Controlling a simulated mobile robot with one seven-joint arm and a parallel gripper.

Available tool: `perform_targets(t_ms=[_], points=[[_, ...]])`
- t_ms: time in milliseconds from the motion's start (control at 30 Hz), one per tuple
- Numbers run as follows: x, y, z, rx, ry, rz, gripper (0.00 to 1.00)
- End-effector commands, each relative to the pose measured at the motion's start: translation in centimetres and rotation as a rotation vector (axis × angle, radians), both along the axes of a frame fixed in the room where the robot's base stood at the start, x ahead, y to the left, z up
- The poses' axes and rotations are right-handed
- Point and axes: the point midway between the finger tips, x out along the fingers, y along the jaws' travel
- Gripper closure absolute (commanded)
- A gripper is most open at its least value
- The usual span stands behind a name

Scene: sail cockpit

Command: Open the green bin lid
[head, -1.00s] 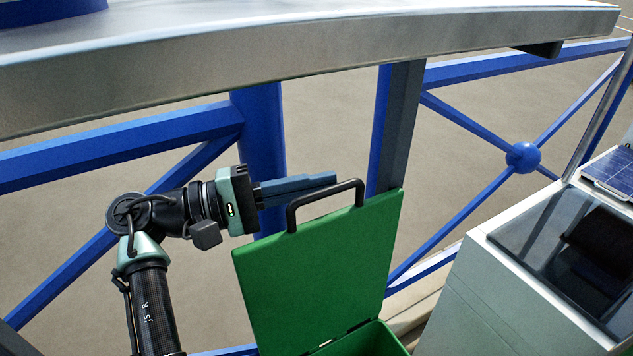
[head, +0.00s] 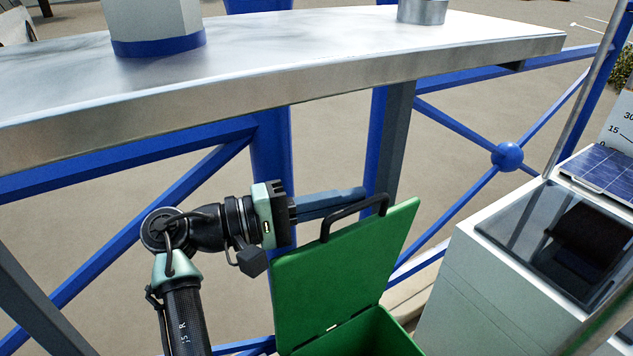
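The green bin (head: 372,335) stands low in the middle of the head view, cut off by the bottom edge. Its green lid (head: 345,268) is raised and stands steeply up from the hinge, so part of the bin's inside shows. A black handle (head: 352,212) arches from the lid's top edge. My gripper (head: 345,196) is at the handle, its blue-grey fingers pointing right, just behind or beside the handle's top. The fingers look close together, but I cannot tell whether they touch or grip the handle.
A metal-edged counter (head: 300,88) runs above and behind my gripper. Blue posts and rails (head: 270,150) stand behind the lid. A white cabinet (head: 470,270) with a dark glass top is close to the right of the bin. A solar panel (head: 600,172) lies beyond it.

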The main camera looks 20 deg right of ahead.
Motion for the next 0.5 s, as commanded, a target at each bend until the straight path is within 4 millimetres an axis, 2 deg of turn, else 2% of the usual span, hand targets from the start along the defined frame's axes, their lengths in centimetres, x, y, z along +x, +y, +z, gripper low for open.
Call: perform_targets(t_ms=[500], points=[[-0.22, 0.43, -0.04, 0.004, -0.015, 0.0, 1.0]])
